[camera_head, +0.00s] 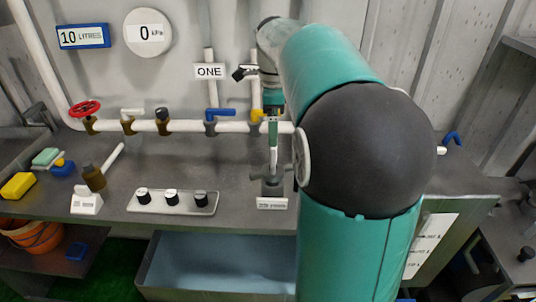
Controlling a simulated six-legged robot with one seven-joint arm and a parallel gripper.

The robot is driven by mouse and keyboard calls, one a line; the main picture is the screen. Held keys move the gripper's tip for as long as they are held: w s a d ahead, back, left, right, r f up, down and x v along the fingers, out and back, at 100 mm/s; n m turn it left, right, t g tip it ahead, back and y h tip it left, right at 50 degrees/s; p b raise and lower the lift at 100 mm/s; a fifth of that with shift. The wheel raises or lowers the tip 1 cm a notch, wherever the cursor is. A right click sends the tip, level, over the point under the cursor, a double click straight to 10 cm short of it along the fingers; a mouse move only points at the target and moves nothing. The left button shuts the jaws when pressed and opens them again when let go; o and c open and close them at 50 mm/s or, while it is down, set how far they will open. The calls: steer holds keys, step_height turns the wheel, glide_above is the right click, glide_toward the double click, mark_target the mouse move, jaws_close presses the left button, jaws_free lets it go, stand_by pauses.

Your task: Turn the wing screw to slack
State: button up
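The wing screw (272,180) stands on a dark base near the front of the grey bench, with a grey wing out to each side. A small white label, too small to read, sits in front of it. My gripper (273,140) hangs down over the wing screw at the end of my teal arm. It shows as a narrow green and pale upright shape, with its lower end at or just above the screw. I cannot tell whether it touches the screw. Its fingers are too small to tell apart, and my arm hides what lies to the right.
A white pipe behind carries a red wheel valve (86,108), a blue lever (220,112) and other valves. A plate with black-and-white knobs (171,202) lies left of the screw. A yellow block (18,186) lies far left. An open trough (215,268) is below.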

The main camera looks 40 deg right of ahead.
mark_target(273, 158)
step_height(273, 158, down, 10)
steer(key=shift+f, duration=0.25)
steer(key=c, duration=1)
